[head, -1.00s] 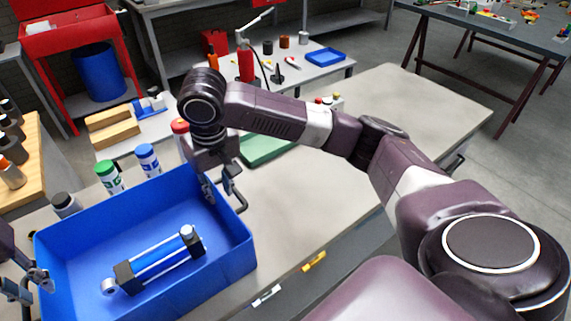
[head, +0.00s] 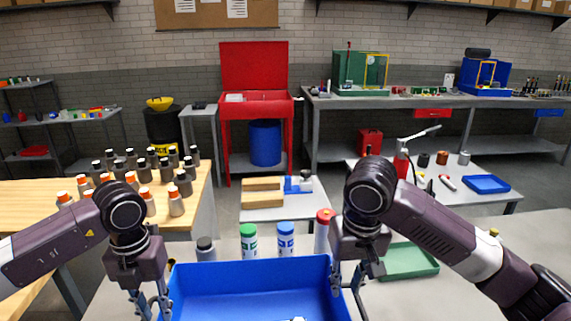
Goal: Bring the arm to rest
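My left gripper (head: 150,303) is at the left edge of the blue bin (head: 250,272), pointing down with its fingers apart. My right gripper (head: 347,280) points down at the bin's right far corner, also with its fingers apart. I see nothing held between either pair of fingers. Whether the fingers touch the bin's walls I cannot tell. The bin's near part is cut off by the bottom of the head view. Only a small pale bit of the blue cylinder (head: 297,319) inside it shows.
Several bottles, among them a green-capped one (head: 249,241) and a red-capped one (head: 323,232), stand behind the bin. A green tray (head: 410,262) lies right of my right gripper. A wooden table (head: 205,190) with several bottles is at the left.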

